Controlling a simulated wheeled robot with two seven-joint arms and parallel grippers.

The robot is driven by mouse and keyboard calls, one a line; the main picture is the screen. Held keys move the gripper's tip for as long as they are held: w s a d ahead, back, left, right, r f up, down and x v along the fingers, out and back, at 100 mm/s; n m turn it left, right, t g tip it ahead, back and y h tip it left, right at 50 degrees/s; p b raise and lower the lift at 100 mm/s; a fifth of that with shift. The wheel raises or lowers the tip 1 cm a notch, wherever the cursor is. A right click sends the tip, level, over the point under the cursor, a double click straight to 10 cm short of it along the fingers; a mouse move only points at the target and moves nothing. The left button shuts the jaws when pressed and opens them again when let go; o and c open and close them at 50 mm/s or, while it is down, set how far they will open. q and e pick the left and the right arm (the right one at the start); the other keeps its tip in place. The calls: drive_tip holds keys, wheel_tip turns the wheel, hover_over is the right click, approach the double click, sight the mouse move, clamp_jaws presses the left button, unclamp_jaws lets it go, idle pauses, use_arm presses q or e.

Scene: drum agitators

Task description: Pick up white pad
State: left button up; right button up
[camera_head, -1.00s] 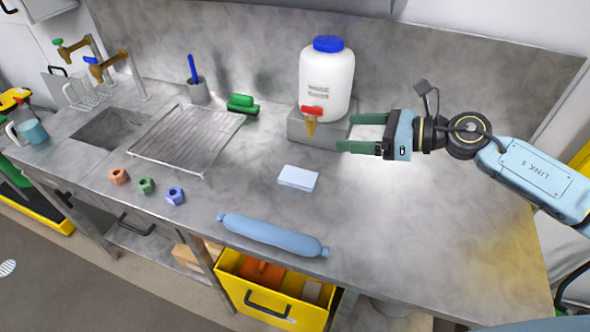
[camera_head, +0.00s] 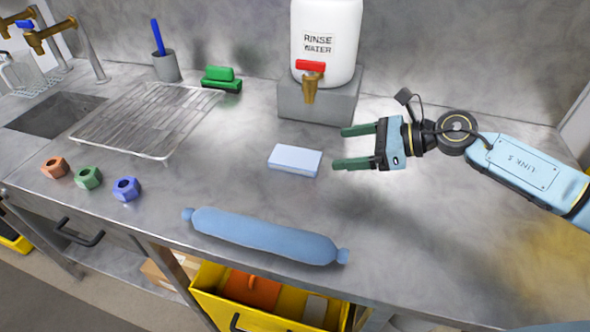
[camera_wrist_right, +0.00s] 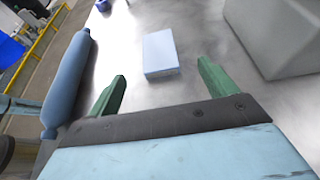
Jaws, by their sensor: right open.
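The white pad (camera_head: 294,160) is a small pale rectangular block lying flat on the grey metal counter, near the middle of the head view. My right gripper (camera_head: 356,147) is just to the right of the pad, with its green fingers pointing left toward it. The fingers are open with nothing between them. In the right wrist view the pad (camera_wrist_right: 161,53) lies ahead of the fingertips, roughly between their lines and apart from both. My left gripper is not in view.
A blue roll (camera_head: 264,238) lies near the counter's front edge. The rinse water jug (camera_head: 328,38) stands on a grey block (camera_head: 318,104) behind the pad. A wire rack (camera_head: 146,119), coloured nuts (camera_head: 88,178) and a green brush (camera_head: 221,79) are to the left. An open yellow drawer (camera_head: 208,292) is below.

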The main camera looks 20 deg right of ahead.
approach(288, 155)
drive_tip(key=x, duration=0.2)
drive_tip(key=shift+w+a+f+p, duration=0.2)
drive_tip(key=shift+w+p, duration=0.1)
drive_tip(key=shift+x, duration=3.15)
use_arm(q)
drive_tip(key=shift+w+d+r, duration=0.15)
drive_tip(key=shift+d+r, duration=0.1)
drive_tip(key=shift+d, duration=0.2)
use_arm(e)
drive_tip(key=shift+s+a, duration=0.1)
